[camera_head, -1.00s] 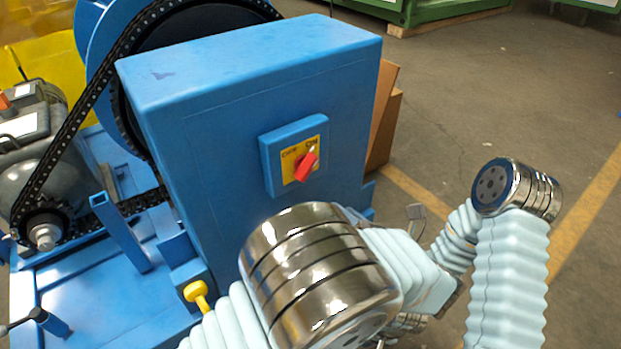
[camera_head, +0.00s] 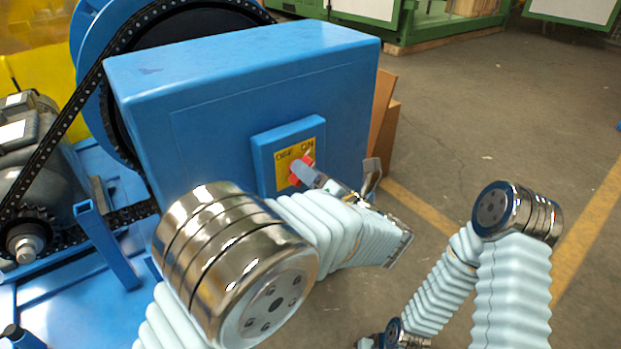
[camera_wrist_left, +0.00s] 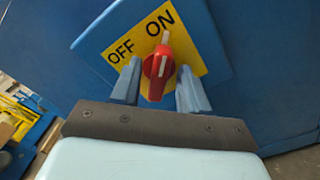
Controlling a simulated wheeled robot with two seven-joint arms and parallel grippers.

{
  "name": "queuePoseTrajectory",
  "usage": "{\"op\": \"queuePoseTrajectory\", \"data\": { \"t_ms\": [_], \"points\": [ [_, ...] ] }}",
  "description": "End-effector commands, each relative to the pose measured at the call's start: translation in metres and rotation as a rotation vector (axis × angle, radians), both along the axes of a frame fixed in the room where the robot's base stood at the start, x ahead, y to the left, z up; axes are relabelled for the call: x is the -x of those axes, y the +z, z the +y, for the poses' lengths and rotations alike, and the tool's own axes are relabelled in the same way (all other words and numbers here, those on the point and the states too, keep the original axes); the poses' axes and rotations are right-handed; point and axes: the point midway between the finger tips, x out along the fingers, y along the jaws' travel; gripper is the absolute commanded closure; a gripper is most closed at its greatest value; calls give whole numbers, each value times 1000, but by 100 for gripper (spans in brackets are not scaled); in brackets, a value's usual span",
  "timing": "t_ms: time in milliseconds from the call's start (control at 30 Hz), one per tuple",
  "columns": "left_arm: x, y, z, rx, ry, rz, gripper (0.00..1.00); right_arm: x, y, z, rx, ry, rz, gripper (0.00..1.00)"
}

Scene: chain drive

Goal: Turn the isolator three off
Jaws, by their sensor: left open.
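The isolator is a red rotary knob on a yellow plate (camera_head: 285,157) marked OFF and ON, set in a blue box on the blue machine housing. In the left wrist view the red knob (camera_wrist_left: 157,68) has its white pointer toward ON. My left gripper (camera_wrist_left: 157,88) is open, with one blue finger on each side of the knob; I cannot tell whether they touch it. In the head view my left gripper (camera_head: 306,172) is at the knob and partly covers it. My right arm shows at the right, but its gripper is not clearly seen.
The blue housing (camera_head: 230,70) stands in front of a large wheel with a chain (camera_head: 75,100). A motor (camera_head: 35,150) is at the left. A brown box (camera_head: 384,125) stands behind the housing. The floor at the right is open.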

Motion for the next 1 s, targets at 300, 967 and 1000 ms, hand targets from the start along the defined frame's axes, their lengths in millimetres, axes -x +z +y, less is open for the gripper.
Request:
{"op": "queuePoseTrajectory", "data": {
  "t_ms": [300,967,1000],
  "points": [
    [0,0,0,0,0,0,72,0,0,0,0,0,0,57],
    [0,0,0,67,1,-48,100,0,3,0,0,0,0,57],
    [1,0,0,85,1,-61,100,0,3,0,0,0,0,57]
  ]
}}
